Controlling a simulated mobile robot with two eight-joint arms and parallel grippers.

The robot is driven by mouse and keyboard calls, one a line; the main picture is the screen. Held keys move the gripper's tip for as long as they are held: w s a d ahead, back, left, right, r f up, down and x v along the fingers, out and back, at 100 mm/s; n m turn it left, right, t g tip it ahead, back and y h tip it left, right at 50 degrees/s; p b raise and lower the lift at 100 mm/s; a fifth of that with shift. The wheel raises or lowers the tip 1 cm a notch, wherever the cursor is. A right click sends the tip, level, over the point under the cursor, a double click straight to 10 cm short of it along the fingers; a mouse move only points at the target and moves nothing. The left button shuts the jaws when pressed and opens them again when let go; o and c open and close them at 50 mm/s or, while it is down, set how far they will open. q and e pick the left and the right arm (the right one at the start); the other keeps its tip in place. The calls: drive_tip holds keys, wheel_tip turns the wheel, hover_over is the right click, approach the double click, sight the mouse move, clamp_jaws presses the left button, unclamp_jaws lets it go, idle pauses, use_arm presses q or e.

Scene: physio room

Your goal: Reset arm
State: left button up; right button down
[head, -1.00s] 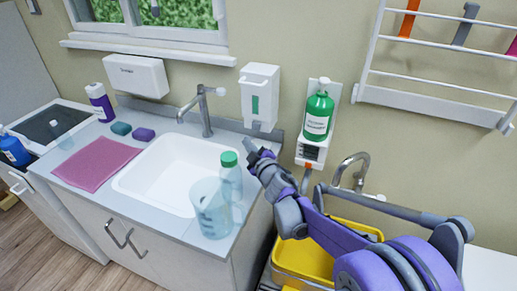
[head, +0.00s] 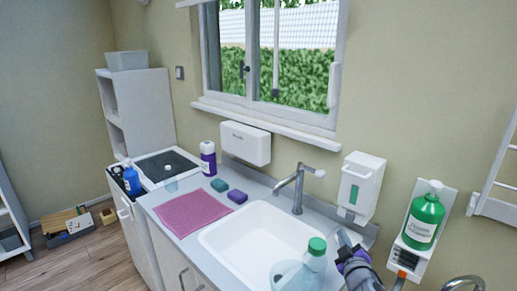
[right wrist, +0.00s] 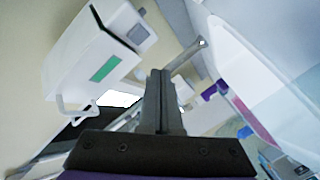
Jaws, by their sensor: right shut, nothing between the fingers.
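My right gripper (head: 346,241) is at the lower right of the head view, beside the green-capped clear bottle (head: 316,258) and in front of the wall under the white dispenser (head: 362,186). Its fingers are together and hold nothing. In the right wrist view the shut fingers (right wrist: 160,100) point up the picture, with the white dispenser (right wrist: 98,55) on the left and the sink (right wrist: 255,50) on the right. My left gripper is not in the head view.
The counter holds a pink cloth (head: 194,212), two sponges, a purple bottle (head: 208,158) and a clear jug (head: 288,277). The tap (head: 298,190) rises behind the sink. A green bottle (head: 424,219) hangs on the wall at right.

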drive_tip(key=s+a+f+m+g+p, duration=0.1)
drive_tip(key=s+a+f+m+g, duration=0.1)
drive_tip(key=s, duration=0.9)
drive_tip(key=s+a+f+m+g+y+p, duration=0.1)
drive_tip(key=s+a+f+m+g+p, duration=0.1)
drive_tip(key=s, duration=0.9)
drive_tip(key=s+a+f+m+g+y+p, duration=0.1)
drive_tip(key=s+a+f+m+g, duration=0.2)
drive_tip(key=s, duration=0.8)
drive_tip(key=a+f+g, duration=0.2)
drive_tip(key=a+g, duration=0.2)
drive_tip(key=shift+a+m+p, duration=0.15)
drive_tip(key=shift+m+p, duration=0.15)
drive_tip(key=shift+p, duration=0.05)
drive_tip(key=shift+r, duration=0.1)
